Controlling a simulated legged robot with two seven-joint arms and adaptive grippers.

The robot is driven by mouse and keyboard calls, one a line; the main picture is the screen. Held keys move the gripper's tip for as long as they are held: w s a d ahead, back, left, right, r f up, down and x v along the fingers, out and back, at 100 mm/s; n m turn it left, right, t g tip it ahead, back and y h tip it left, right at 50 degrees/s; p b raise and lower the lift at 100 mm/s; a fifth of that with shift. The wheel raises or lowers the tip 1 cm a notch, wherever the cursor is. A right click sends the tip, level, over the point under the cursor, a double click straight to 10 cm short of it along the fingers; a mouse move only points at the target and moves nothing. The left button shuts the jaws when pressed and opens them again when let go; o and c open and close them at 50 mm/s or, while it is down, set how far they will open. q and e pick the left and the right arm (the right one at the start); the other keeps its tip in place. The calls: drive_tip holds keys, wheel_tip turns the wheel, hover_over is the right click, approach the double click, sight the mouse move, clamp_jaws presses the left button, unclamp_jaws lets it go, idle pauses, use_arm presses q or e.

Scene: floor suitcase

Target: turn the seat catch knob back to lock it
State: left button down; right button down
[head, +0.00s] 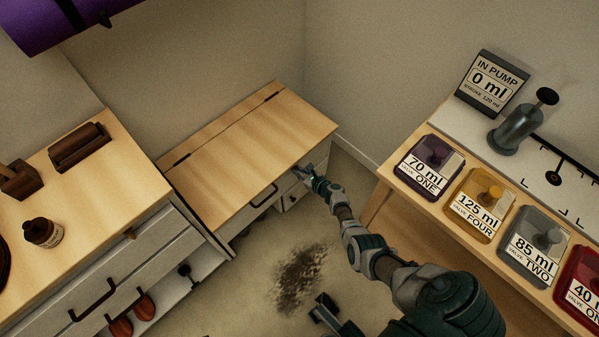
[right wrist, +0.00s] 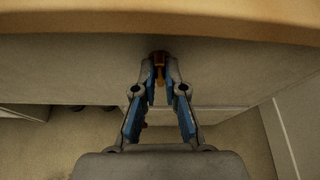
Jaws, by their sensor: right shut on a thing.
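The wooden bench seat (head: 245,140) stands in the corner, its lid lying closed on a pale front. The seat catch knob (right wrist: 159,60) is a small brass-coloured piece on that front, just under the lid's edge. My right gripper (head: 309,177) is at the right part of the seat's front, and it also shows in the right wrist view (right wrist: 159,72). Its fingertips are shut on the knob from both sides and cover much of it. The knob's turn angle cannot be told. In the head view the knob is hidden by my gripper.
A drawer cabinet (head: 92,196) stands at the left with a bottle (head: 42,232) on top. A bench at the right holds a pump (head: 516,127) and coloured valve boxes (head: 430,168). A dark stain (head: 301,277) marks the open floor between.

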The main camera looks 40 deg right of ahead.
drive_tip(key=shift+s+d+f+m+y, duration=0.15)
drive_tip(key=shift+s+f+m+y, duration=0.15)
drive_tip(key=shift+f+m, duration=0.1)
idle(0.3)
drive_tip(key=c, duration=1.2)
unclamp_jaws()
drive_tip(key=shift+f, duration=0.1)
drive_tip(key=shift+c, duration=0.2)
drive_tip(key=shift+w, duration=0.15)
